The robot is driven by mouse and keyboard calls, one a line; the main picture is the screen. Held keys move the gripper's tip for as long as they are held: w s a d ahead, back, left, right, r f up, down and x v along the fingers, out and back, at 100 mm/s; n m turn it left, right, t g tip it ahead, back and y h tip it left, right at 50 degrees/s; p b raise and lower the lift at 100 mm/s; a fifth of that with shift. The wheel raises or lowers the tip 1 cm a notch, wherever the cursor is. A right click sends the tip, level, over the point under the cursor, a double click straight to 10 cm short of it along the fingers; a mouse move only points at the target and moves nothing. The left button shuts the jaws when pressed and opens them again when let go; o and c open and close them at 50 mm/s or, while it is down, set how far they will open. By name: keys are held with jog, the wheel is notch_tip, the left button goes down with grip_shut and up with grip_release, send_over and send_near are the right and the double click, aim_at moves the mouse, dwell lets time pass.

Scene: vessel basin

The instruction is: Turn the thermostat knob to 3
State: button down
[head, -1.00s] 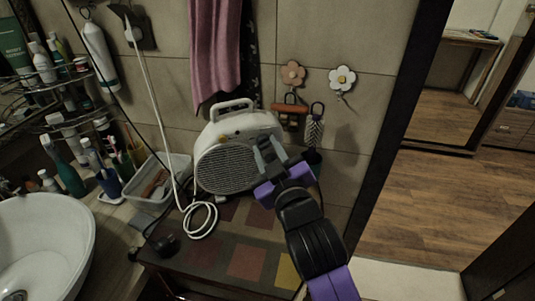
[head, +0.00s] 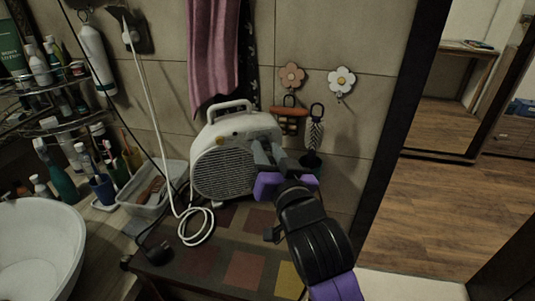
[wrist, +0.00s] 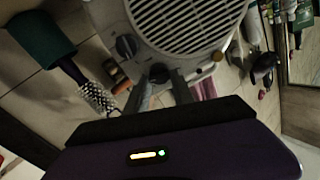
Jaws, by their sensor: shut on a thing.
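The white fan heater (head: 224,172) stands on the tiled table, with its round grille facing left of my arm. In the wrist view the heater (wrist: 187,22) shows two dark knobs beside the grille. One knob (wrist: 159,74) is between my fingertips; the other knob (wrist: 126,46) is free, up and to the left. My gripper (head: 265,155) reaches the heater's right side and is shut on the first knob; its fingers (wrist: 160,88) also show in the wrist view. I cannot read dial marks or tell which knob is the thermostat; the fingers hide the knob in the head view.
A brush (head: 314,135) and flower hooks (head: 341,80) are on the wall behind. A plastic bin (head: 150,195) and a white basin (head: 38,250) are at left. Open floor lies to the right.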

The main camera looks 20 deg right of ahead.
jog(key=shift+f+m, duration=0.15)
jog(key=shift+m, duration=0.15)
jog(key=c, duration=1.1)
grip_release()
jog(key=s, duration=0.2)
jog(key=s+b, duration=0.1)
jog(key=s, duration=0.4)
jog(key=shift+s+a, duration=0.35)
jog(key=shift+a, duration=0.05)
